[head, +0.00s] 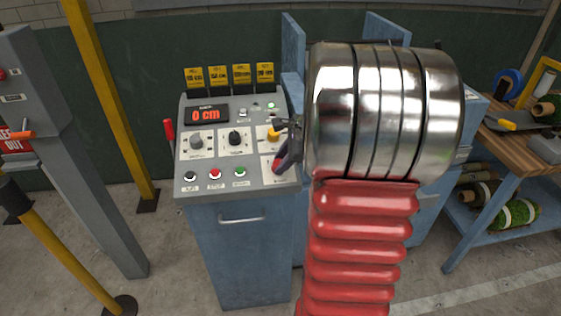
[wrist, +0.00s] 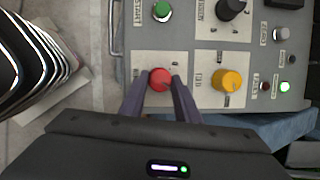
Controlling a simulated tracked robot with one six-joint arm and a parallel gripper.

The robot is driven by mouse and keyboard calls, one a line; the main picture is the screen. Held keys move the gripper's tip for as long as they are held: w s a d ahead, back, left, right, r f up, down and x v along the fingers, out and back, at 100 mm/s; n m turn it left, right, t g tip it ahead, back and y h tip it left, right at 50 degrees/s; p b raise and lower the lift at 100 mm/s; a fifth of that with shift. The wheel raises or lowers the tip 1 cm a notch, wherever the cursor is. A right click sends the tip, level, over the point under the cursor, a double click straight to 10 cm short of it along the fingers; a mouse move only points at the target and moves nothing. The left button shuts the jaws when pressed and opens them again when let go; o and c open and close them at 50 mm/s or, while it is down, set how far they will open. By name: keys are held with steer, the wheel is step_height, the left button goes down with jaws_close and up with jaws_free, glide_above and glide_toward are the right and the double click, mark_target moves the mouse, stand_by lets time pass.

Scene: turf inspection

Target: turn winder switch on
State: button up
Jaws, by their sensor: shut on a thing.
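The grey control panel (head: 205,165) sits on a blue cabinet. Its lower right corner carries a red rotary knob (wrist: 160,79) on a pale plate, also partly visible in the head view (head: 277,166). My gripper (wrist: 159,82) has its two dark fingers on either side of this red knob, shut on it. In the head view my gripper (head: 281,160) reaches the panel's right edge from the right. A yellow knob (wrist: 227,81) is just beside the red one and apart from my fingers. The labels are too small to read surely.
The panel has a display (head: 207,114) reading 0 cm, a black knob (head: 235,138), and black, red and green buttons (head: 215,174). A green lamp (wrist: 283,87) is lit. A red lever (head: 169,132) stands at left; a workbench (head: 512,142) is at right.

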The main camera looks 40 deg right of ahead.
steer(key=shift+w+r+m, duration=0.1)
steer(key=shift+m, duration=0.5)
steer(key=o, duration=1.1)
steer(key=shift+c, duration=0.2)
steer(key=a+v, duration=0.1)
steer(key=v, duration=1.2)
steer(key=shift+s+d, duration=0.3)
steer(key=shift+s, duration=0.1)
steer(key=shift+r, duration=0.15)
